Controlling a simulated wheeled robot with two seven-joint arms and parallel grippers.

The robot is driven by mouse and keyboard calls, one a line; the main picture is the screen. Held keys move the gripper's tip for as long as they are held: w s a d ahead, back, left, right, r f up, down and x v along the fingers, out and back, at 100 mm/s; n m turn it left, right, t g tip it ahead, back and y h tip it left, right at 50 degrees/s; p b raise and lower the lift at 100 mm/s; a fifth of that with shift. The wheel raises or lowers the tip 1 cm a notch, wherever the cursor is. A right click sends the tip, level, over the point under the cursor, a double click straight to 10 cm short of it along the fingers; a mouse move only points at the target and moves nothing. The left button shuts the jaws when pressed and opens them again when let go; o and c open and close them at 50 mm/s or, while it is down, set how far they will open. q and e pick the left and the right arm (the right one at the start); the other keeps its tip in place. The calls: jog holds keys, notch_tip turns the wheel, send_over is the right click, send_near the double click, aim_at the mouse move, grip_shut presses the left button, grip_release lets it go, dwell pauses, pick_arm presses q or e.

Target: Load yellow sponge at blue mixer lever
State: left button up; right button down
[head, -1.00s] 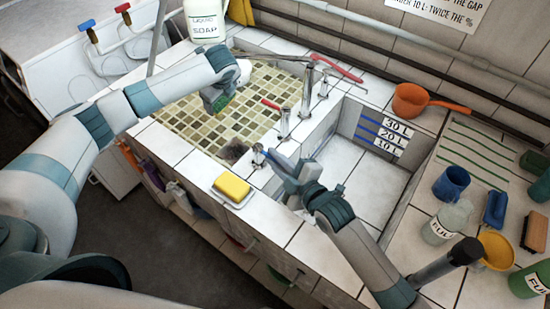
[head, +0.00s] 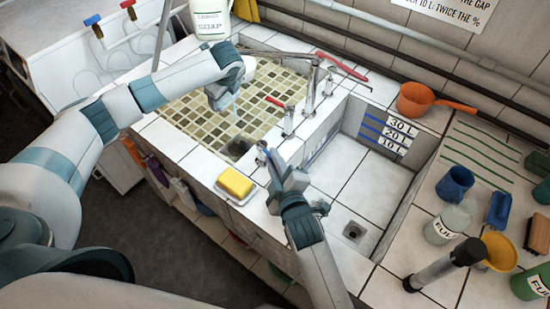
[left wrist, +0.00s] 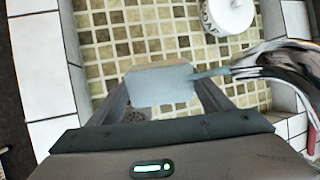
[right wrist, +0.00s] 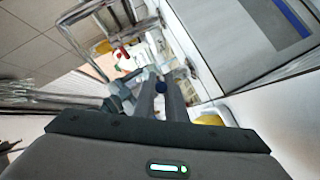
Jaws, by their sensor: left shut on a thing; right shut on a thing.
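A yellow sponge (head: 237,183) lies on a white dish (head: 243,199) on the sink's front ledge. My right gripper (head: 268,156) is shut on the blue mixer lever at the front tap. The lever's round blue tip (right wrist: 160,87) shows between the fingers in the right wrist view. My left gripper (head: 224,101) is over the tiled basin, below the spout, shut on a small block (left wrist: 155,75). A pale blue-grey sheet, apparently water, covers most of the block, so its colour is unclear. The chrome spout (left wrist: 275,65) reaches in from the right. A pale streak hangs below the left gripper.
A soap bottle (head: 210,18) stands behind the left gripper.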

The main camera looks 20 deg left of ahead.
jog(key=c, duration=1.8)
grip_release()
jog(key=shift+s, duration=0.1)
jog(key=v, duration=1.2)
jog(key=shift+a, duration=0.1)
